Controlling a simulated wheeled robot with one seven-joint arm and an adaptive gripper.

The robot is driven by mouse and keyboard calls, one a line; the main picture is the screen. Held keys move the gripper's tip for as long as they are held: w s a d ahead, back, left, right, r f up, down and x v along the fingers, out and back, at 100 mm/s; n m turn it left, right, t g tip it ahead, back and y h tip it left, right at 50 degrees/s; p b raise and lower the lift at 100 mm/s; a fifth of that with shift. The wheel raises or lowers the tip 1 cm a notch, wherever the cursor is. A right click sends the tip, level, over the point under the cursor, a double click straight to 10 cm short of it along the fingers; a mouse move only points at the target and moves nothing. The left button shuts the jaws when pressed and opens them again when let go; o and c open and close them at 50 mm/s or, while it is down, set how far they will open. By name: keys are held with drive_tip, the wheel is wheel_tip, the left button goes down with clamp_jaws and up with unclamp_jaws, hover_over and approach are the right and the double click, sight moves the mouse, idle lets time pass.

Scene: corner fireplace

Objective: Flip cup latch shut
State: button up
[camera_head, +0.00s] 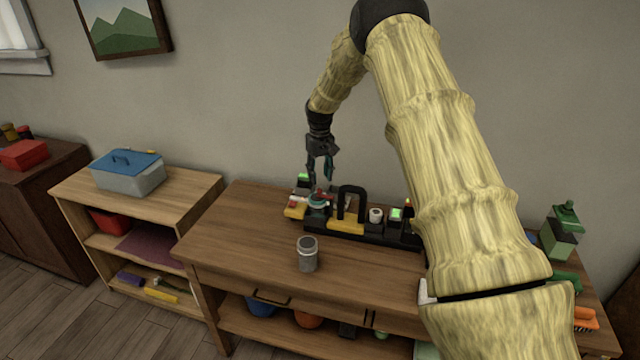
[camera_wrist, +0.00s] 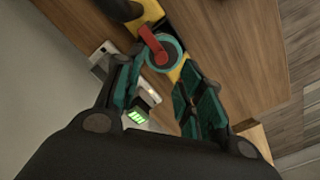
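The cup latch shows in the wrist view as a round teal cup (camera_wrist: 170,52) with a red lever (camera_wrist: 152,42) lying across it. In the head view the teal cup (camera_head: 317,199) is small, at the left part of the black and yellow rack on the wooden table. My gripper (camera_head: 320,176) points down just above it. In the wrist view my gripper (camera_wrist: 156,72) has its two teal-padded fingers spread apart, with the cup and lever beyond the gap between the tips. Nothing is held. I cannot tell whether a fingertip touches the cup.
The wooden table (camera_head: 235,240) has clear room at its left and front. A grey jar (camera_head: 307,256) stands near the front. The rack's black handle (camera_head: 351,203) rises right of the cup. A green-lit block (camera_wrist: 137,116) shows below the cup in the wrist view. The wall is close behind.

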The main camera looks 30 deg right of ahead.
wheel_tip(320, 180, up, 7)
idle(0.3)
drive_tip(key=shift+f, duration=0.1)
idle(0.4)
